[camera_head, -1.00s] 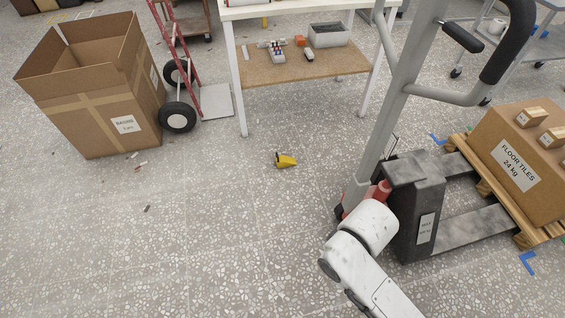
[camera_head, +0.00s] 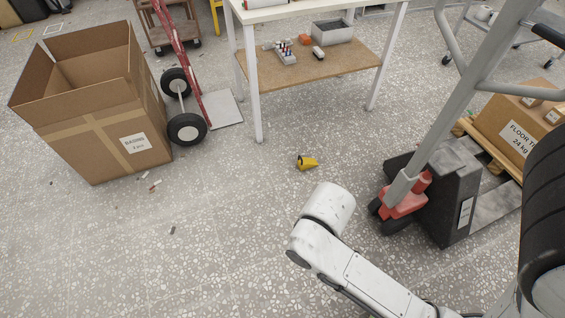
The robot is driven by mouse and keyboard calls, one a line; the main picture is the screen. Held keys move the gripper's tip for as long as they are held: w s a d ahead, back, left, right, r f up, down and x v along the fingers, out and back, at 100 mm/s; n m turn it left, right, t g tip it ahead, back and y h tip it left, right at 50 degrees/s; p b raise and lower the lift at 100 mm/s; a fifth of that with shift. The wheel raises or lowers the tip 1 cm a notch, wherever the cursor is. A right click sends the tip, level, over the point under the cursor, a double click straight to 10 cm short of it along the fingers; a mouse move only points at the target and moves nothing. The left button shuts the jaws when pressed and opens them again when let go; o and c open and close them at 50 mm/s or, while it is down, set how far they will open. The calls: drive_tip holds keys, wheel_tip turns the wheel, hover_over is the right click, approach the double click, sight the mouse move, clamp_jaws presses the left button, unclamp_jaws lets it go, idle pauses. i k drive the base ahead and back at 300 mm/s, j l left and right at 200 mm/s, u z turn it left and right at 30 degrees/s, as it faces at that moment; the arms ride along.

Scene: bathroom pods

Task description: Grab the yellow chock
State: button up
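The yellow chock (camera_head: 308,163) lies on the speckled floor in front of the white table, near the middle of the head view. It is small, with a dark face on its left side. A white link of my own arm shows below it, apart from it in the picture. My gripper is not in view, so whether it is open or shut does not show.
A pallet jack (camera_head: 449,190) stands right of the chock, by a pallet with a floor-tiles box (camera_head: 507,130). An open cardboard box (camera_head: 108,140) and a red hand truck (camera_head: 183,60) stand left. The table (camera_head: 254,95) is behind. Floor around the chock is clear.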

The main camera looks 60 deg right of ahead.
sight(304, 164)
drive_tip(key=i+j+z, duration=0.2)
drive_tip(key=i, duration=0.25)
drive_tip(key=i+z, duration=0.25)
drive_tip(key=i, duration=0.2)
drive_tip(key=i+l+z, duration=0.1)
drive_tip(key=z, duration=0.3)
drive_tip(key=i+z, duration=0.35)
drive_tip(key=z, duration=0.4)
drive_tip(key=i+j+z, duration=0.1)
drive_tip(key=i+z, duration=0.25)
drive_tip(key=i+l+z, duration=0.1)
drive_tip(key=i+z, duration=0.45)
drive_tip(key=i, duration=0.15)
